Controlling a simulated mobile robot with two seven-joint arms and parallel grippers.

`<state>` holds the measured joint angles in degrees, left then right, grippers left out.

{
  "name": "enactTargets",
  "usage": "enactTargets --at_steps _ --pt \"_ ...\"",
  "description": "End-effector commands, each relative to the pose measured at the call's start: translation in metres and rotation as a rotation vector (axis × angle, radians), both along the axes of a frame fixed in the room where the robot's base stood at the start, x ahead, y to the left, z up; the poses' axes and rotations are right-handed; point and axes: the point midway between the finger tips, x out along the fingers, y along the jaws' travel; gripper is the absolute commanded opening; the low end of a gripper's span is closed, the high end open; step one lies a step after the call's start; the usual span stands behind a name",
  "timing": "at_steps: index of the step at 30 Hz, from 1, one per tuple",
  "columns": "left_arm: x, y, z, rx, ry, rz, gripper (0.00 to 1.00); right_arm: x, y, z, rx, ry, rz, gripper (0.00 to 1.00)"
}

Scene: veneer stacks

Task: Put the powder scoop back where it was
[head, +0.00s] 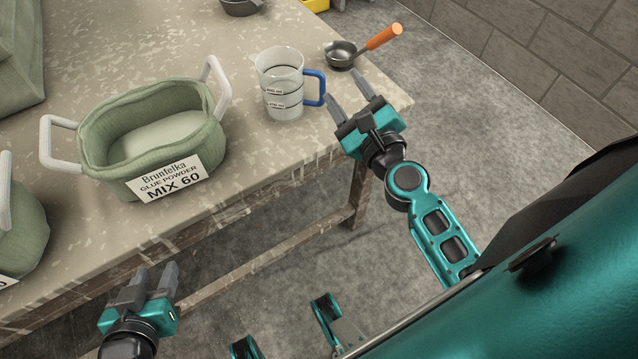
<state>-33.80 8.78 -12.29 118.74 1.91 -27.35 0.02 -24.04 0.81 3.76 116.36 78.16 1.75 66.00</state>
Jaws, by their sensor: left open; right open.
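The powder scoop (341,53), a metal bowl with an orange handle (384,36), lies near the back right edge of the table, its handle pointing up and right past the edge. My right gripper (348,92) is open and empty, just in front of the scoop and to the right of a measuring jug; its fingers point toward the scoop and appear apart from it. My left gripper (155,281) is open and empty, low at the front edge of the table, far from the scoop.
A clear jug (284,85) with a blue handle stands left of my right gripper. A green fabric tub (98,168) labelled glue powder "MIX 60" holds pale powder. Another green tub (28,232) is at the left edge. A dark pan (241,6) sits at the back. The table's (262,158) front strip is clear.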

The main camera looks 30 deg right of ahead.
Motion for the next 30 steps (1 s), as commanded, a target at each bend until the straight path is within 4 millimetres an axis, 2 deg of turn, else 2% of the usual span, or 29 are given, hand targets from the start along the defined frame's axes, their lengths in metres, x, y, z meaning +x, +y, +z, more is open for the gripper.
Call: enactTargets --at_steps 1,3,7,11,15,18,21,30 --pt "0.0 0.0 0.0 0.002 0.0 -0.001 0.43 -0.004 0.019 -0.008 -0.22 0.039 0.067 0.53" --pt "0.0 0.0 0.0 0.002 -0.001 -0.002 0.43 -0.012 0.045 -0.021 -0.533 0.08 0.162 0.53" --pt "0.0 0.0 -0.001 0.003 0.001 -0.002 0.43 -0.032 0.083 -0.054 -1.114 0.124 0.346 0.53" --pt "0.0 0.0 -0.001 0.002 0.001 -0.003 0.43 -0.057 0.107 -0.089 -1.661 0.124 0.535 0.53" --pt "0.0 0.0 -0.002 0.003 0.002 -0.003 0.43 -0.081 0.115 -0.117 -2.118 0.092 0.698 0.53" --pt "0.0 0.0 -0.002 0.003 0.002 -0.003 0.43 -0.092 0.116 -0.129 -2.32 0.068 0.774 0.53" --pt "-0.001 0.0 -0.002 0.002 0.004 -0.002 0.43 -0.097 0.115 -0.134 -2.425 0.052 0.813 0.53" --pt "-0.002 -0.001 -0.002 -0.005 0.008 0.003 0.43 -0.098 0.114 -0.135 -2.454 0.049 0.821 0.53"
